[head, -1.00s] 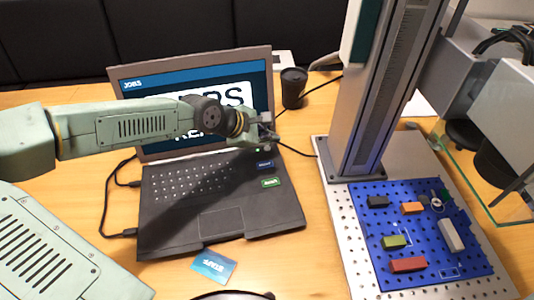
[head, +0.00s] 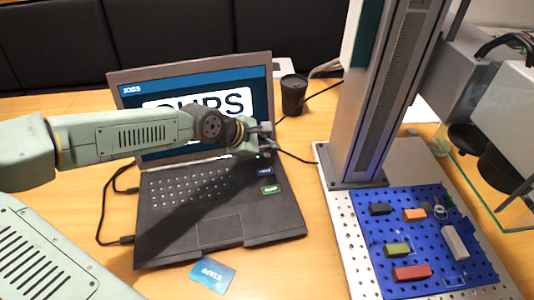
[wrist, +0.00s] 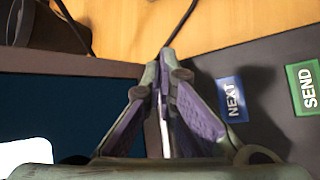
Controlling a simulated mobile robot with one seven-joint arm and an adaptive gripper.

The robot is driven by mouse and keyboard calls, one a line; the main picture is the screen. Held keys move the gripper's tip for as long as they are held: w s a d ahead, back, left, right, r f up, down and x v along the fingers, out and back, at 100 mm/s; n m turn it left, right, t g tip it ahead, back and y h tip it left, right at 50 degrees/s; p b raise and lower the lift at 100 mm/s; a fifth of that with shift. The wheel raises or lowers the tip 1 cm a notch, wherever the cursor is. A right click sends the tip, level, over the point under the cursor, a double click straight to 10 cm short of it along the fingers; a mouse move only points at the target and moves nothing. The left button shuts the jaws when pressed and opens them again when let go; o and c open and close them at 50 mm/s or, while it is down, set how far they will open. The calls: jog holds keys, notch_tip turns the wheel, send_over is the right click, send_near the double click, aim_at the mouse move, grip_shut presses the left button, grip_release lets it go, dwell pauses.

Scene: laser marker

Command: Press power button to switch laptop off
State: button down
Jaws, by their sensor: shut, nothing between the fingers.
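The laptop (head: 285,215) stands open on the wooden table. Its screen (head: 150,90) is lit, with a blue "JOBS" bar and large dark letters partly covered by my arm. My gripper (head: 268,147) is shut and empty, low over the hinge end of the keyboard deck at its right side. In the wrist view my gripper (wrist: 165,60) has its fingertips together, beside the blue NEXT key (wrist: 232,98) and the green SEND key (wrist: 304,86). I cannot make out the power button; the fingers may hide it. Whether the tips touch the deck is unclear.
A dark cup (head: 293,97) stands behind the laptop's right side. A metal column (head: 385,100) and a blue pegboard (head: 365,220) with several blocks are on the right. A blue STAFF card (head: 213,274) lies in front. Cables run along both laptop sides.

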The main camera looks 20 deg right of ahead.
aim_at(269, 157)
jog(key=shift+f, duration=0.1)
dwell(0.5)
jog(key=shift+f+b, duration=0.4)
jog(key=shift+b, duration=0.4)
jog(key=shift+f, duration=0.1)
dwell(0.3)
jog(key=shift+r, duration=0.6)
notch_tip(269, 157, up, 6)
jog(key=p, duration=0.3)
jog(key=c, duration=2.4)
grip_release()
